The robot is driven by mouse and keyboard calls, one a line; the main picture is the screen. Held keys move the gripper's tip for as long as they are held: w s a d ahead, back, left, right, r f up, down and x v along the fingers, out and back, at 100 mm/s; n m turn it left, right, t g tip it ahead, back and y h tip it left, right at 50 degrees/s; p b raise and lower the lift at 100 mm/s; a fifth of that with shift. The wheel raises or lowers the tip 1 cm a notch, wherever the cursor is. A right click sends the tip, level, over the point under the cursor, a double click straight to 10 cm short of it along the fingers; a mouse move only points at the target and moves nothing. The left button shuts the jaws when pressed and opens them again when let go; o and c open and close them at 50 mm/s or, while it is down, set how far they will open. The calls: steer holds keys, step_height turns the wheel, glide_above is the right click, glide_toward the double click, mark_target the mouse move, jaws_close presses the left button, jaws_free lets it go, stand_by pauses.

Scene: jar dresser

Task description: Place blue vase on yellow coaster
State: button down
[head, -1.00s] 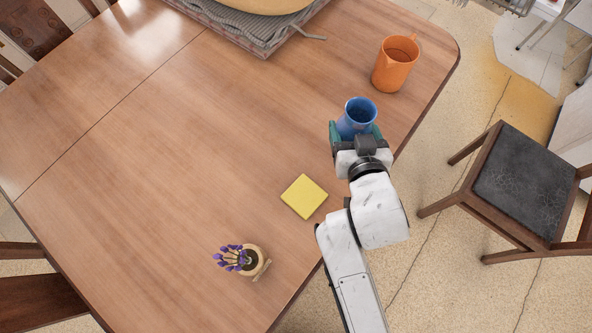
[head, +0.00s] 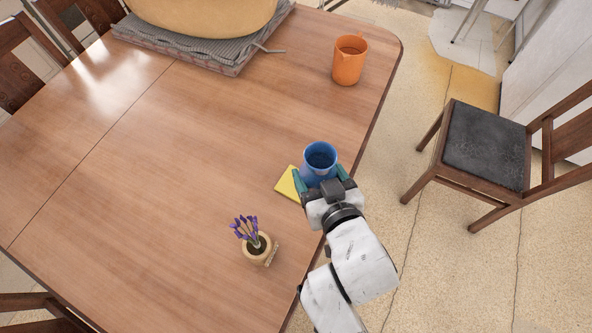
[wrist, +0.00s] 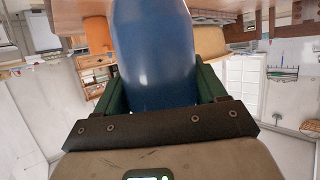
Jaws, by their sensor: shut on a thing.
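The blue vase (head: 320,160) is upright between the fingers of my gripper (head: 318,180), near the right edge of the table. It also fills the middle of the wrist view (wrist: 155,55), with a green finger on each side. The yellow coaster (head: 287,186) lies on the table, partly hidden behind the vase and my gripper. In the head view the vase overlaps the coaster's right part. I cannot tell whether the vase's base touches the coaster or is above it.
An orange pitcher (head: 349,62) stands at the table's far right. A small pot with purple flowers (head: 257,248) stands near the front, left of my arm. A grey cloth (head: 215,52) under a large yellowish bowl (head: 205,15) is at the back. The table's middle is clear.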

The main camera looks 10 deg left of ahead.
steer(key=shift+w+a+f+b, duration=0.15)
steer(key=shift+w+a+f, duration=0.75)
steer(key=shift+f, duration=0.8)
steer(key=shift+w+a+f+b, duration=0.2)
steer(key=shift+w+a+f, duration=0.55)
steer(key=shift+w+f, duration=0.65)
steer(key=shift+w+a+f+b, duration=0.15)
steer(key=shift+w+a+f, duration=0.65)
steer(key=shift+f, duration=1.15)
steer(key=shift+f, duration=0.2)
steer(key=shift+c, duration=0.4)
jaws_free()
steer(key=shift+s, duration=0.1)
steer(key=shift+r, duration=0.1)
steer(key=shift+r, duration=0.15)
steer(key=v, duration=1.2)
